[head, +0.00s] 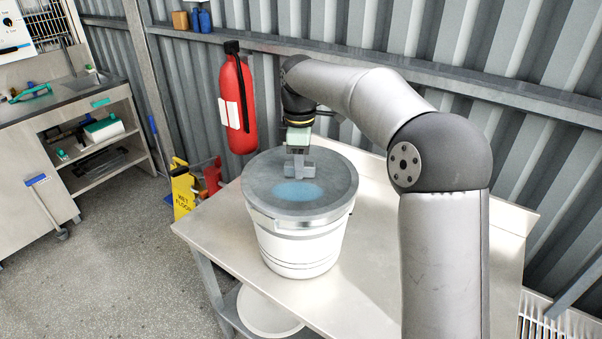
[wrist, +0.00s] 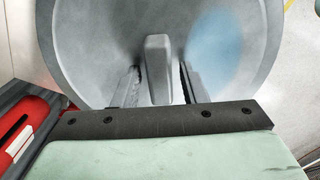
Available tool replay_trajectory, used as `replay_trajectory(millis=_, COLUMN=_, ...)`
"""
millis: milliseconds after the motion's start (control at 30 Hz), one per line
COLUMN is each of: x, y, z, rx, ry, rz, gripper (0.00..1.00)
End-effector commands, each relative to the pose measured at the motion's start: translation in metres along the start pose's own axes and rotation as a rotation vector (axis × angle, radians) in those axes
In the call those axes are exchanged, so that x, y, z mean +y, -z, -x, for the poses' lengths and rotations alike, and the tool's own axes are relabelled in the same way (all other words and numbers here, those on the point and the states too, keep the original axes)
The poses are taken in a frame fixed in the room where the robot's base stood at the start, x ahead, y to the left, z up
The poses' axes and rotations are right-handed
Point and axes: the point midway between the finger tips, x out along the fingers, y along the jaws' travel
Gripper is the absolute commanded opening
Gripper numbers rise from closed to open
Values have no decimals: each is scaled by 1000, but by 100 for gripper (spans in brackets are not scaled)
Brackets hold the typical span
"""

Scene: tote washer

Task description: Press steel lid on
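The round grey steel lid (head: 330,182) lies over the top of a white bucket (head: 298,252), which stands upright on the steel table. The lid looks about level; I cannot tell how tightly its rim is seated. My gripper (head: 300,172) points down at the middle of the lid. In the wrist view the lid (wrist: 85,50) fills most of the upper picture, and its raised handle (wrist: 158,68) stands between my two fingers (wrist: 160,88). A narrow gap shows on each side of the handle, so the fingers look open around it. The fingertips are close to the lid's surface.
The steel table (head: 375,265) is clear around the bucket. A red fire extinguisher (head: 237,105) hangs on the corrugated wall behind. A yellow wet-floor sign (head: 183,190) stands left of the table. A pale round container (head: 266,312) sits on the lower shelf.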

Motion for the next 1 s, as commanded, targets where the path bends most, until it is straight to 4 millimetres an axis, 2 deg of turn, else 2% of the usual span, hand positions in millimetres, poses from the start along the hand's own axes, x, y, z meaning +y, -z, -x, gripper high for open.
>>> replay_trajectory(millis=33, x=0, y=0, z=0, rx=0, ry=0, rz=0, gripper=24)
replay_trajectory(millis=100, x=0, y=0, z=0, rx=0, ry=0, rz=0, gripper=5)
replay_trajectory(millis=133, x=0, y=0, z=0, rx=0, ry=0, rz=0, gripper=0)
replay_trajectory(millis=600, x=0, y=0, z=2, rx=0, ry=0, rz=0, gripper=0)
replay_trajectory(millis=1000, x=0, y=0, z=24, rx=0, ry=0, rz=0, gripper=0)
